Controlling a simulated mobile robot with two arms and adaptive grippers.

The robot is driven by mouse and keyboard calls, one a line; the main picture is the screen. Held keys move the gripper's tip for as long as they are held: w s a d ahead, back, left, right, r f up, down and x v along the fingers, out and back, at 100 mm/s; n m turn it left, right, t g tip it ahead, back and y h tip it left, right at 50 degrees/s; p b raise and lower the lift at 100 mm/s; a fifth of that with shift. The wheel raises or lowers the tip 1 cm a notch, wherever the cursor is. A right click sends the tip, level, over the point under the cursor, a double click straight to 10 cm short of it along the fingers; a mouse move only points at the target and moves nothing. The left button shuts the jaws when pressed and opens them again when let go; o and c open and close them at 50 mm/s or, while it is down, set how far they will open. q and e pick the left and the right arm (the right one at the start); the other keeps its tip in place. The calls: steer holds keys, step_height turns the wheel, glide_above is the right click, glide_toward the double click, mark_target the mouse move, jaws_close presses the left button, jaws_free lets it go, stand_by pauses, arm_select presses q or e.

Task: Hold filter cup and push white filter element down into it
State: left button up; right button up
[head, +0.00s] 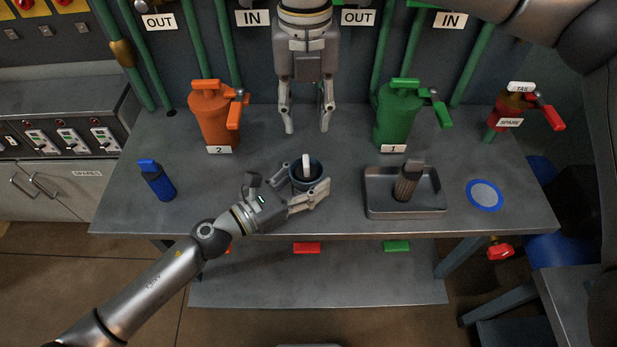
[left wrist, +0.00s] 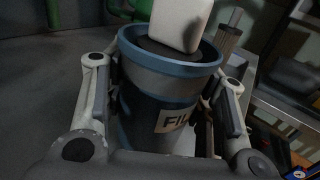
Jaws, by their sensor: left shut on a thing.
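The dark blue filter cup (head: 320,172) stands upright near the middle of the table. It also shows in the left wrist view (left wrist: 145,80), with a partly covered label on its side. The white filter element (head: 306,165) sticks up out of the cup's mouth; in the left wrist view its white block (left wrist: 178,20) rises above the rim, slightly tilted. My left gripper (head: 300,191) is shut on the cup, one finger on each side. My right gripper (head: 306,128) points down behind and above the cup, its fingers apart with nothing between them.
An orange canister (head: 212,122) stands back left and a green one (head: 396,125) back right. A metal tray (head: 377,203) holds a dark ribbed cylinder (head: 407,183). A blue bottle (head: 157,181) stands at left, and a blue-ringed disc (head: 485,195) lies at right.

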arm_select(q)
steer(key=o, duration=1.1)
steer(key=shift+a, duration=0.1)
steer(key=v, duration=1.2)
